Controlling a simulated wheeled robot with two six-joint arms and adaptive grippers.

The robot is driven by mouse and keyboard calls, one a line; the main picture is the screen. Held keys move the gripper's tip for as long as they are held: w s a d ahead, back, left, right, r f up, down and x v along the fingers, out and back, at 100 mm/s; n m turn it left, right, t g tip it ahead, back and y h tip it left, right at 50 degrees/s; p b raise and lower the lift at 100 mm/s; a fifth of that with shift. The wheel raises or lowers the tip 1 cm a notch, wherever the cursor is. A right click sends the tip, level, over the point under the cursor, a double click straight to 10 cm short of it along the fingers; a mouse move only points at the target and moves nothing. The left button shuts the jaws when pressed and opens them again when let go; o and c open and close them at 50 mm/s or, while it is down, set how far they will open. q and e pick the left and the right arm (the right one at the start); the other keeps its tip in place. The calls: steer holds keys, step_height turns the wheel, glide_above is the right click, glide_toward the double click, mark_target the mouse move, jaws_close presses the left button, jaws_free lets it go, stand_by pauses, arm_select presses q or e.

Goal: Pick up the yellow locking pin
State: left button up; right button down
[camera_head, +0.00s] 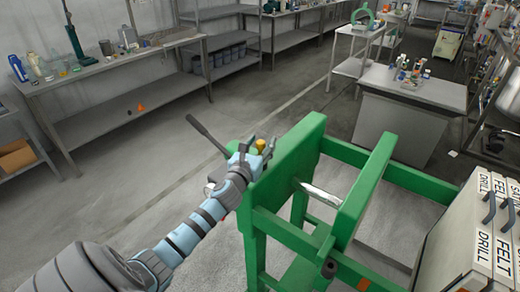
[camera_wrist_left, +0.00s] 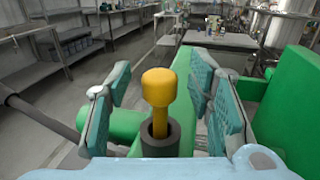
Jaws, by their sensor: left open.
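The yellow locking pin (camera_wrist_left: 159,92) stands upright in a dark round collar (camera_wrist_left: 160,138) on the green frame, its wide head uppermost. It also shows in the head view (camera_head: 260,145), small and close to the fingers. My left gripper (camera_head: 257,151) is open at the upper left side of the green frame (camera_head: 290,150). In the left wrist view the pin lies between its teal fingers, with a gap visible on each side. The pin's lower end is hidden in the collar. My right gripper is in neither view.
A dark lever (camera_head: 208,134) sticks out left of the pin; it also shows in the left wrist view (camera_wrist_left: 42,114). Boxes with labels (camera_head: 480,240) stand at the lower right.

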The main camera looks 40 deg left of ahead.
arm_select(q)
steer(key=shift+w+f, duration=0.15)
jaws_close()
